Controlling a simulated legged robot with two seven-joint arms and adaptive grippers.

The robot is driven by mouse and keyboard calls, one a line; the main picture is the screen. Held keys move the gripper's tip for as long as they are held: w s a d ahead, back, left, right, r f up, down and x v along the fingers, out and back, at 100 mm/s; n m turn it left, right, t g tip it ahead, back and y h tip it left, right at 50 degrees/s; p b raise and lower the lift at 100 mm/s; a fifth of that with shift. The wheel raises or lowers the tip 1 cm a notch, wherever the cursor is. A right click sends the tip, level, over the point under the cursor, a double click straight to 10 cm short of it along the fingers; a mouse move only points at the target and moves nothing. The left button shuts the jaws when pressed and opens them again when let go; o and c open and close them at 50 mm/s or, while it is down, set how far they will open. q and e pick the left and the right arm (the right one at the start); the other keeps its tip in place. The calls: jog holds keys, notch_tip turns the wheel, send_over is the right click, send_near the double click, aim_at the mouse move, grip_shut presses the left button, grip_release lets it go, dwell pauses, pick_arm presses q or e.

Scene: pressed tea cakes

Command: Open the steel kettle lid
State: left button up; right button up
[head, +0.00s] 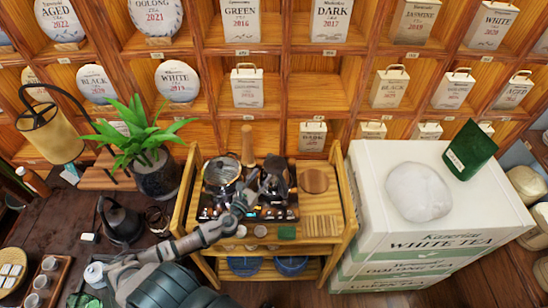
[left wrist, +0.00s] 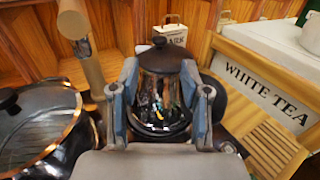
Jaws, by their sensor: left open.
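The steel kettle (head: 275,184) stands on the dark tray on the small wooden cart. In the left wrist view the kettle body (left wrist: 163,105) is shiny, and its dark lid (left wrist: 168,60) with a round knob sits on top. My left gripper (head: 254,184) reaches in from the front left. In the left wrist view my left gripper (left wrist: 161,78) is open, with one finger on each side of the kettle in the picture. I cannot tell whether the fingers touch it. My right gripper is not in view.
A shiny pot (head: 221,171) stands close left of the kettle. A wooden cylinder (head: 248,145) stands behind. A round wooden board (head: 313,181) and slats (head: 321,225) lie to the right. White tea boxes (head: 365,205) stand beside the cart; a plant (head: 145,140) stands left.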

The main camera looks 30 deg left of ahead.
aim_at(274, 158)
pick_arm(q)
jog(key=w, duration=1)
jog(key=shift+w+a+p, duration=0.3)
jog(key=shift+p, duration=0.1)
grip_shut()
